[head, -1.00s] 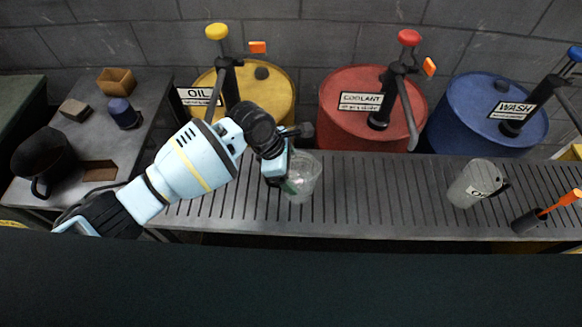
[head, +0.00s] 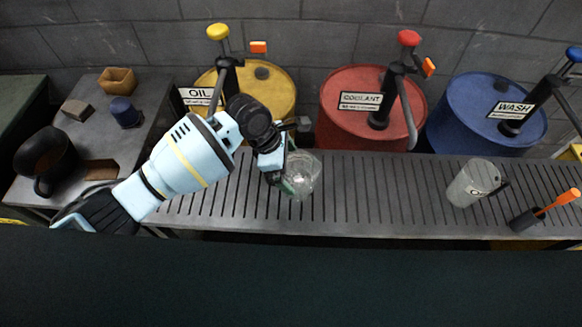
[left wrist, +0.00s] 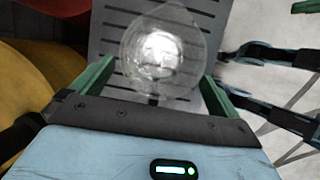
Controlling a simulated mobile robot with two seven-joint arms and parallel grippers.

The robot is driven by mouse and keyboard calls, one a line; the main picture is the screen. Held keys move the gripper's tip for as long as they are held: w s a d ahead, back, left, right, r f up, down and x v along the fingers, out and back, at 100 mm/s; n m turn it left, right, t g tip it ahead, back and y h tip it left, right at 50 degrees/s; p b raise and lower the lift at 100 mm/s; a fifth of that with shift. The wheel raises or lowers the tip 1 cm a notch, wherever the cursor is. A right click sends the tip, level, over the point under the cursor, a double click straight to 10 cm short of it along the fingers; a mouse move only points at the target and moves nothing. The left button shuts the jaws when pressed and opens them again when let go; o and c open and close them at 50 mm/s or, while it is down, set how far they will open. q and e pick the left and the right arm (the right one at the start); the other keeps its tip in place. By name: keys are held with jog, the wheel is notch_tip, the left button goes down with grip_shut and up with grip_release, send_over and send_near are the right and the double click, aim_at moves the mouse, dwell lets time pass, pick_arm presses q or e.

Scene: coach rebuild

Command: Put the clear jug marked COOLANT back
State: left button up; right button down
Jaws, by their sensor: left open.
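The clear jug (head: 302,175) stands on the slatted bench (head: 375,200), in front of the gap between the oil and coolant drums. No marking on it can be read. In the left wrist view the jug (left wrist: 162,50) shows between the green fingers. My left gripper (head: 287,180) is open around the jug's near side in that view, with the fingers apart from its wall. The red drum (head: 340,120) carries a COOLANT sign (head: 360,101). My right gripper is not seen.
A yellow OIL drum (head: 282,85) and a blue WASH drum (head: 470,100) flank the red one. A side table (head: 155,95) holds a black pot (head: 45,155) and small boxes. The bench's middle is clear.

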pick_arm(q)
jog(key=p+v, duration=0.1)
jog(key=v, duration=0.8)
jog(key=shift+r+p, duration=0.25)
jog(key=shift+p, duration=0.05)
jog(key=shift+a+r, duration=0.2)
jog(key=shift+r, duration=0.1)
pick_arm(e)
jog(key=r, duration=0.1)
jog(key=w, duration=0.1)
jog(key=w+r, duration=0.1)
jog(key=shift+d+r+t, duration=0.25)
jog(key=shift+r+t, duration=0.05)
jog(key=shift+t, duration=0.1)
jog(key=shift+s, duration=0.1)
